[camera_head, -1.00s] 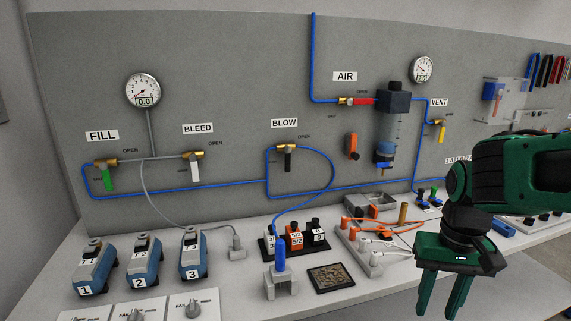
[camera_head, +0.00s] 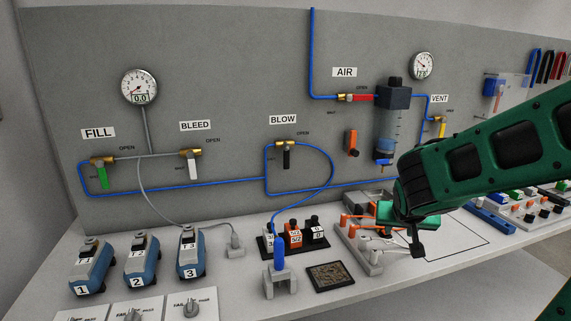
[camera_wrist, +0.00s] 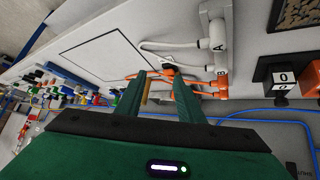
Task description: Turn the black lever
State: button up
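The black lever (camera_head: 287,158) hangs straight down from a brass valve (camera_head: 285,144) under the BLOW label on the grey panel. My gripper (camera_wrist: 157,88) shows its two green fingers apart with nothing held between them. In the head view its green hand (camera_head: 408,214) is above the worktop, well right of the lever and lower than it. The fingertips are hard to make out there. I cannot make out the lever in the wrist view.
A blue hose (camera_head: 333,165) loops right of the lever. Green (camera_head: 103,177), white (camera_head: 193,168) and red (camera_head: 360,98) levers share the panel. Numbered blocks (camera_head: 294,238) and orange-cabled sockets (camera_head: 362,245) stand on the bench between lever and gripper.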

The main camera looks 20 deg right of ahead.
jog(key=w+a+r+n+t, duration=0.1)
jog(key=w+a+r+t, duration=0.15)
jog(key=w, duration=0.35)
jog(key=w+a+r+n+t, duration=0.1)
jog(key=w+a+r+t, duration=0.15)
jog(key=w+a, duration=0.2)
jog(key=n+t+y, duration=0.4)
jog(key=t+y, duration=0.1)
jog(key=t, duration=0.1)
send_near(287, 162)
jog(key=w, duration=1)
jog(key=shift+w, duration=0.35)
grip_shut()
